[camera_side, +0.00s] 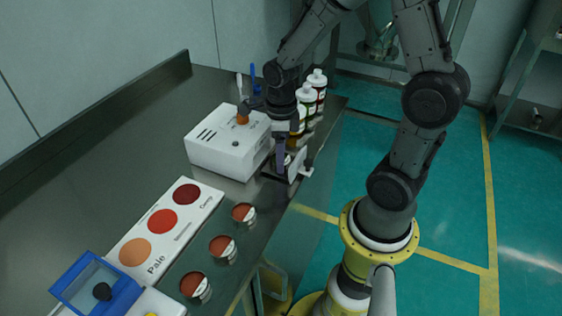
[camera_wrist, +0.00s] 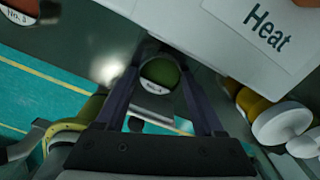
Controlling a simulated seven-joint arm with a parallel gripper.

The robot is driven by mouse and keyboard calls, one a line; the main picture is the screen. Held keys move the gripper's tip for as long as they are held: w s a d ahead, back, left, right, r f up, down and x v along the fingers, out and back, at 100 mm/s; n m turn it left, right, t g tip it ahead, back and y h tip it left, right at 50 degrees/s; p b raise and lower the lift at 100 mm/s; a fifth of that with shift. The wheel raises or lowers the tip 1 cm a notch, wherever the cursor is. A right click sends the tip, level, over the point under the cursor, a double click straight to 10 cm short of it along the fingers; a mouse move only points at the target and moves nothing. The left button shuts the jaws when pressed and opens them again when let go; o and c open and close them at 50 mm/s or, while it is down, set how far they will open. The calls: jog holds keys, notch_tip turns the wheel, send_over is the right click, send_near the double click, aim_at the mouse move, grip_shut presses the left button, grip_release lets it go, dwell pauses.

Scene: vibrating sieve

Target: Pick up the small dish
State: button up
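A small round dish with green contents and a white label reading "No. 4" (camera_wrist: 160,76) lies between the fingers in the wrist view. My gripper (camera_wrist: 160,68) points down at it, with one dark finger on each side. The fingers are spread about as wide as the dish; I cannot tell whether they touch it. In the side view my gripper (camera_side: 286,168) is low at the table's right edge, beside the white box, and mostly hides this dish. Three more small dishes with reddish contents stand in a row nearer the camera: one (camera_side: 244,212), another (camera_side: 222,247), a third (camera_side: 195,287).
The white box (camera_side: 220,150), marked "Heat" in the wrist view (camera_wrist: 262,30), stands close to my gripper. Several white-capped bottles (camera_side: 317,85) stand behind it. A colour card (camera_side: 163,222) and a blue-lidded device (camera_side: 90,285) lie at the front left.

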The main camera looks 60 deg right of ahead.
jog(key=c, duration=0.9)
jog(key=shift+r, duration=0.15)
